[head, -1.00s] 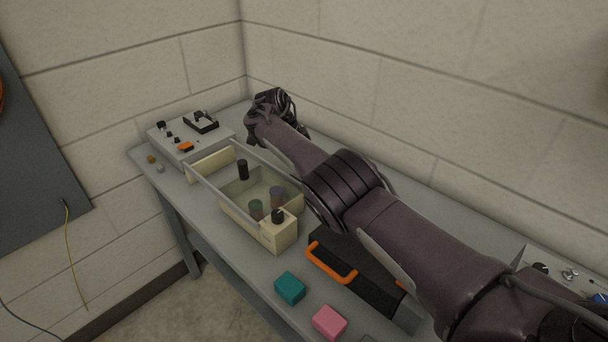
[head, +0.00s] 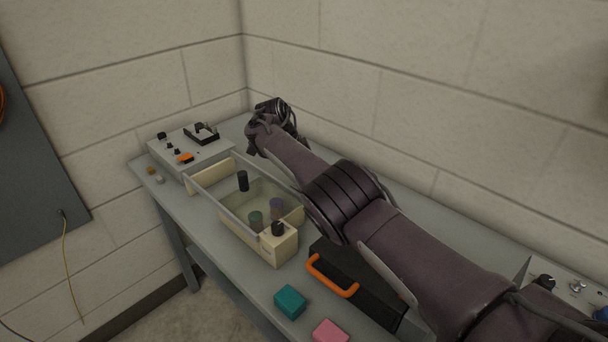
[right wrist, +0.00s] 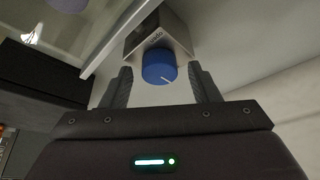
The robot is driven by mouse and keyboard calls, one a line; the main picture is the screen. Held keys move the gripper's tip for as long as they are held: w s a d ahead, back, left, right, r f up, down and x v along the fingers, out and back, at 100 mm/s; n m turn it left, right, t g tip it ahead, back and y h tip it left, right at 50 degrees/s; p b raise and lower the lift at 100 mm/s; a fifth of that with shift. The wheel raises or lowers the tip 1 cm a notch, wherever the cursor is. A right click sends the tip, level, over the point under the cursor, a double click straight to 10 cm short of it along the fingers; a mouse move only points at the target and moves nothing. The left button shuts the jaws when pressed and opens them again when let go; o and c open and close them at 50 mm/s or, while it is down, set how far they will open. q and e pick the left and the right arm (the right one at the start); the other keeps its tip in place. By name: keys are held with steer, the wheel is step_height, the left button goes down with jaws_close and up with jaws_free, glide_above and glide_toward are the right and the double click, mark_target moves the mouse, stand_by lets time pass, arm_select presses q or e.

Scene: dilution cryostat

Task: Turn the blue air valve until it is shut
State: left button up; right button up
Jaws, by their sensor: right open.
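The blue air valve (right wrist: 158,66) is a round blue knob with a white pointer line, on the front of a grey metal block (right wrist: 170,32) in the right wrist view. A label reading "open" shows upside down above the knob. My right gripper (right wrist: 160,72) is open, with one finger on each side of the knob and visible gaps between. In the head view my right gripper (head: 275,118) is at the far end of the table by the wall. The valve there is hidden behind it. My left gripper is not in view.
A clear-walled tray (head: 208,178) with dark and coloured cylinders stands left of my arm. A switch box (head: 185,155) is at the far left. A black case with an orange handle (head: 332,279), a teal block (head: 290,301) and a pink block (head: 331,331) are nearer.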

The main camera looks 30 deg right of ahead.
steer(key=b+v, duration=0.1)
steer(key=v, duration=0.6)
steer(key=shift+r, duration=0.35)
steer(key=shift+a, duration=0.15)
steer(key=shift+f, duration=0.1)
